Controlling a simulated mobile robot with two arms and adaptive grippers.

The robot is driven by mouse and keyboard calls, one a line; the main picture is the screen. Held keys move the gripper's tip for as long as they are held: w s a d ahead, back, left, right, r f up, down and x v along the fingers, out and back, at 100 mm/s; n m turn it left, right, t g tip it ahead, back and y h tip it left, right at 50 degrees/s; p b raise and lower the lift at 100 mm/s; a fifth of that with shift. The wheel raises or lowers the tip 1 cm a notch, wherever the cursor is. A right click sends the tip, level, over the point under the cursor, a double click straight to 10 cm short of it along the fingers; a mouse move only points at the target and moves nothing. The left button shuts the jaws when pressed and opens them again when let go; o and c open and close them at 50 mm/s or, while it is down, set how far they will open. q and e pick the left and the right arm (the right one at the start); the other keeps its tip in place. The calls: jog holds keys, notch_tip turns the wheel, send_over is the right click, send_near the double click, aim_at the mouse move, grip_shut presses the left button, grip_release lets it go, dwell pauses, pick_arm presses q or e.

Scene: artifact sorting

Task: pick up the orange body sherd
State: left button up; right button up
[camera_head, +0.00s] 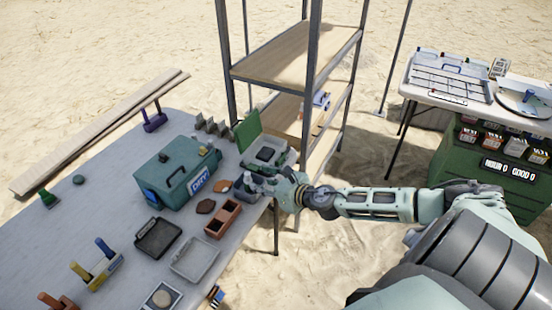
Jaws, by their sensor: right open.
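My right gripper (247,184) is open at the table's right edge, right of both pieces and apart from the orange one. Its fingertips are small and partly hard to make out. My left gripper is not in view.
A green box (177,172) stands behind the sherd. A reddish-brown divided tray (223,218), a black tray (158,237) and a grey tray (195,260) lie nearby. An open green case (268,153) sits behind my right gripper. A shelf rack (290,62) stands beyond.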

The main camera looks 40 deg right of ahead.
jog(key=v, duration=0.6)
jog(key=shift+b, duration=0.45)
jog(key=shift+s+a+r, duration=0.1)
